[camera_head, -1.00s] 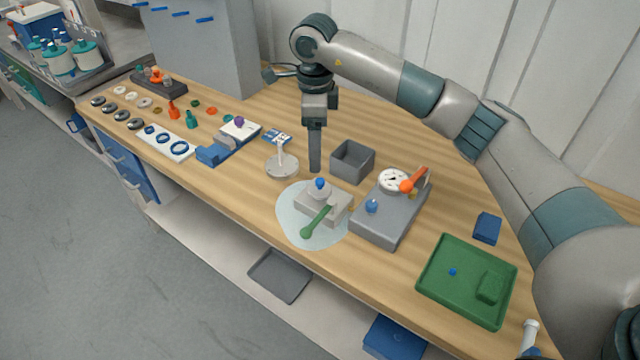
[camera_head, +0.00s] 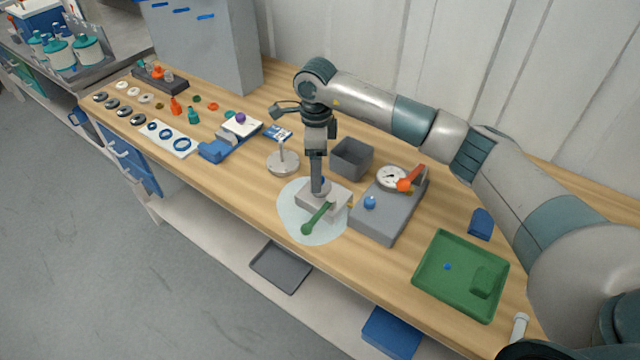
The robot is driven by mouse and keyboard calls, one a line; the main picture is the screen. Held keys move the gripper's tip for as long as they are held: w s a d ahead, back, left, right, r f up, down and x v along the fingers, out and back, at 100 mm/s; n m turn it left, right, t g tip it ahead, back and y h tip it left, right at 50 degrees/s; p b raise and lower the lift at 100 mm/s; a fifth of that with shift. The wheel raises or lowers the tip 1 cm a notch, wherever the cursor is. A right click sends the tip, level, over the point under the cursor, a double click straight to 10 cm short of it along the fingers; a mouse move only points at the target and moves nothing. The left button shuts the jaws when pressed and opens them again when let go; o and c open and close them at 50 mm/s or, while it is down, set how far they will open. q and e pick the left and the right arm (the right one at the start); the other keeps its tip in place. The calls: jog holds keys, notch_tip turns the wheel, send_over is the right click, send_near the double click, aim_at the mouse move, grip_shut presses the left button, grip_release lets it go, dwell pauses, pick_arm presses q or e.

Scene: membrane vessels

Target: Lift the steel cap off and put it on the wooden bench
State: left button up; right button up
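The steel cap (camera_head: 321,193) sits on a light grey block on a pale round mat, and only a little of its blue knob shows. A green-handled lever (camera_head: 318,218) is at the front of that block. My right gripper (camera_head: 317,185) points straight down over the cap, with its fingers at the knob, covering most of it. I cannot tell whether the fingers are open or shut on it. The wooden bench (camera_head: 245,185) runs under everything. My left gripper is not in view.
A grey open box (camera_head: 351,159) stands behind the block. A grey gauge unit (camera_head: 388,215) with an orange lever is close on its right, and a round stand with a post (camera_head: 283,160) is on its left. A green tray (camera_head: 430,278) lies farther right. Bare wood lies left of the mat.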

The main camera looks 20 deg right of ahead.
aim_at(326, 185)
jog(key=shift+d+f+p, duration=0.3)
jog(key=shift+f+p, duration=0.25)
jog(key=shift+p, duration=0.15)
jog(key=f, duration=0.1)
jog(key=f+p, duration=0.1)
jog(key=shift+w+d+f+p, duration=0.2)
jog(key=shift+f+p, duration=0.1)
jog(key=shift+f, duration=0.55)
jog(key=shift+c, duration=0.3)
jog(key=c, duration=1.2)
jog(key=shift+r, duration=0.15)
